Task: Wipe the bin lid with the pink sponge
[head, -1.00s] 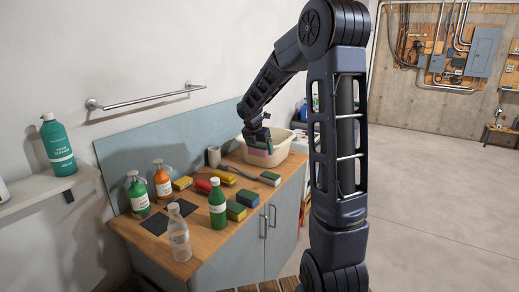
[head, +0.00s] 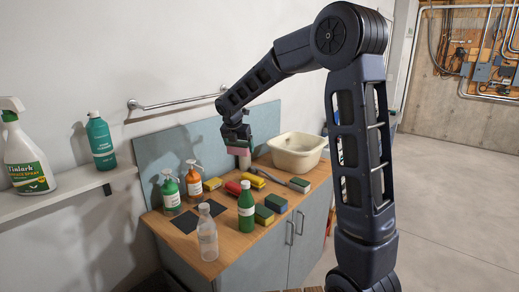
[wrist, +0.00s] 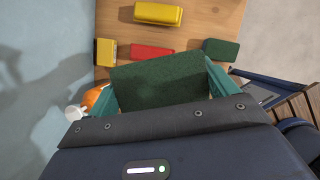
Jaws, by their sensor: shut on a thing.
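My gripper (head: 238,146) is raised above the back of the wooden counter, left of the cream basin. It is shut on the pink sponge (head: 239,151), whose pink side faces down in the head view. In the wrist view the sponge's dark green scouring face (wrist: 160,80) fills the space between the teal fingers. The sponge appears clear of the counter. I cannot make out a bin or its lid in either view.
The counter (head: 225,250) holds a cream basin (head: 297,150), a green bottle (head: 246,208), a clear bottle (head: 207,235), two spray bottles (head: 182,188), a brush and several sponges. A shelf (head: 60,200) with bottles is at left. Open floor (head: 465,200) lies at right.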

